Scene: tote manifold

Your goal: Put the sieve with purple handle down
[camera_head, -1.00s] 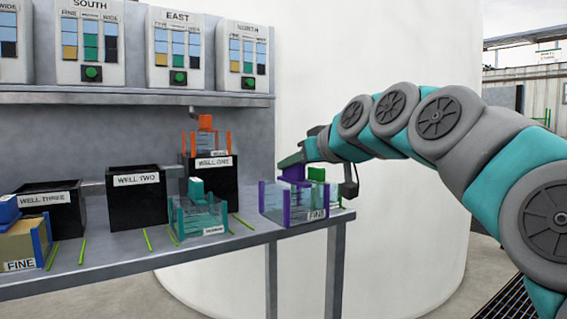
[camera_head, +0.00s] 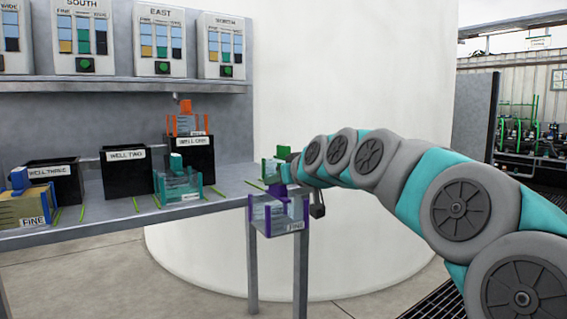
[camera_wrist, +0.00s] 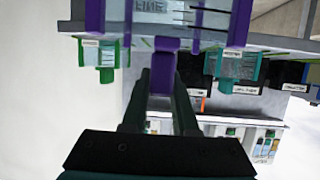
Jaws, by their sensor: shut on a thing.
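The sieve with purple handle (camera_head: 277,217) is a clear box with purple corner posts and a FINE label. It hangs in front of the table's right end, over the front edge in the head view. My gripper (camera_head: 291,168) is shut on its purple handle. In the wrist view the handle (camera_wrist: 163,72) sits between the fingers of my gripper (camera_wrist: 162,85), with the sieve (camera_wrist: 168,14) at the top. Part of the handle and my fingertips are hard to make out in the head view.
A green sieve (camera_head: 270,168) stands at the table's (camera_head: 228,185) right end, behind the held sieve. A teal sieve (camera_head: 179,187) stands further left, near WELL TWO (camera_head: 126,175). An orange sieve (camera_head: 186,124) sits on WELL ONE (camera_head: 190,156). Bare tabletop lies between the teal and green sieves.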

